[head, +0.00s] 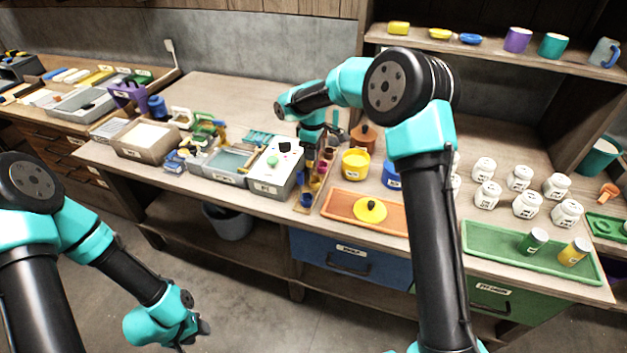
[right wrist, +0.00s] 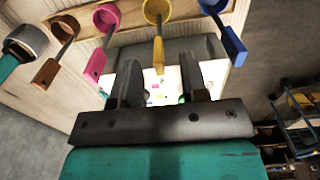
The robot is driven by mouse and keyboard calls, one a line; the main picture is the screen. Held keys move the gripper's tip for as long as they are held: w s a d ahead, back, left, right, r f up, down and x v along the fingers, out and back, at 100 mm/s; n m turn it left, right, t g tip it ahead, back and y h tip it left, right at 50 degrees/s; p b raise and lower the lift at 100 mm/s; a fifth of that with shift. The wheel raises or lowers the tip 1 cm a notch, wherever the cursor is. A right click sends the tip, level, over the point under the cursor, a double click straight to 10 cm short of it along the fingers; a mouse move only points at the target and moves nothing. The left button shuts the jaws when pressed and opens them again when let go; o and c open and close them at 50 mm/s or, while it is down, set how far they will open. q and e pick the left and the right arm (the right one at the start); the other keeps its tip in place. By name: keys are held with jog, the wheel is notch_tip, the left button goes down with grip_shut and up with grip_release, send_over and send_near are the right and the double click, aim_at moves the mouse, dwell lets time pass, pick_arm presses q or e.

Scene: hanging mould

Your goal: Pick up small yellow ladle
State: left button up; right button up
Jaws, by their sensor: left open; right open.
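The small yellow ladle (right wrist: 158,50) shows in the right wrist view, its ring-like cup at the top edge and its handle pointing down towards the gap between my right gripper's fingers. My right gripper (right wrist: 159,78) is open, with nothing clearly held; I cannot tell whether the handle tip is between the fingers. In the head view my right gripper (head: 311,158) is at the small coloured ladles beside the white box, where the yellow one is hard to single out. My left gripper (head: 197,335) is open and empty, low over the floor in front of the bench.
A pink ladle (right wrist: 98,62) and a blue ladle (right wrist: 231,45) flank the yellow one; a brown-handled ladle (right wrist: 46,72) is further left. A white box (head: 275,168), an orange tray (head: 345,213) and a yellow pot (head: 355,164) stand close by on the bench.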

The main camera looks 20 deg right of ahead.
jog(key=shift+w+f, duration=0.2)
jog(key=shift+f, duration=2.4)
grip_shut()
